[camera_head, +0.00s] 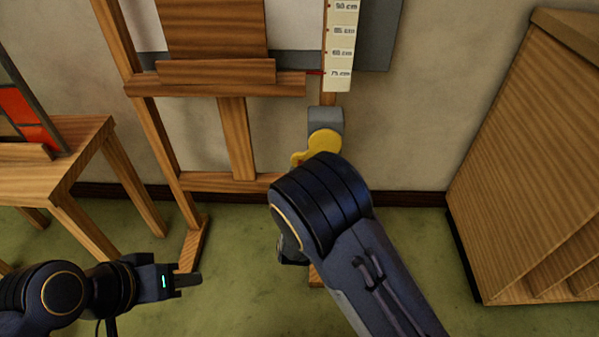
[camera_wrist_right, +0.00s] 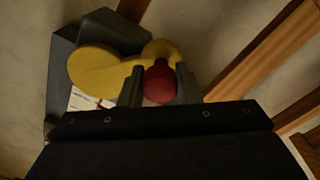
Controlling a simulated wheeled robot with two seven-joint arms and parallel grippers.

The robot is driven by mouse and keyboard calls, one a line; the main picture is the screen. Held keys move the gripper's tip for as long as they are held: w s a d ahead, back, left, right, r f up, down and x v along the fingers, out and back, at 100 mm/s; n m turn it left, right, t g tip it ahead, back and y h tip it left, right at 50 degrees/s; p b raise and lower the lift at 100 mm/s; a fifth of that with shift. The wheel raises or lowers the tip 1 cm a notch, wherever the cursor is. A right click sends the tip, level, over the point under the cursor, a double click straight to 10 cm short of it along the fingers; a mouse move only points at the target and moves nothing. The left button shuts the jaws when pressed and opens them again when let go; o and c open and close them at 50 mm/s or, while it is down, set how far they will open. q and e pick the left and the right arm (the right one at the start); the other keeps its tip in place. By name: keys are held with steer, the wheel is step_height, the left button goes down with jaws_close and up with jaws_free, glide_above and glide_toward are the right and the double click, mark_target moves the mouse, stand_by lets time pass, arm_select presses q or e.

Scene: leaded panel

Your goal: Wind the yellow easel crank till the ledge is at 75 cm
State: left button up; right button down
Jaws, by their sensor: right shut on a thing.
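The yellow crank (camera_head: 324,143) sits on a grey box (camera_head: 326,120) at the easel's right post. In the right wrist view the yellow crank (camera_wrist_right: 105,68) has a red knob (camera_wrist_right: 160,82) between the fingers of my right gripper (camera_wrist_right: 159,88), which is shut on it. My right forearm hides that gripper in the head view. The wooden ledge (camera_head: 215,88) has a red pointer (camera_head: 314,73) level with the 75 cm mark on the white scale (camera_head: 341,45). My left gripper (camera_head: 188,281) is over the green floor, apart from the easel; its finger gap does not show.
A wooden table (camera_head: 60,165) with a red-paned panel (camera_head: 22,110) stands at the left. A wooden cabinet (camera_head: 530,160) with open slots stands at the right. Green floor lies clear between the easel and the cabinet.

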steer(key=shift+d, duration=0.15)
steer(key=c, duration=1.1)
jaws_free()
steer(key=shift+o, duration=0.2)
steer(key=shift+s, duration=0.3)
steer(key=s+p, duration=0.1)
steer(key=s, duration=0.6)
steer(key=shift+f+p, duration=0.25)
steer(key=shift+p, duration=0.15)
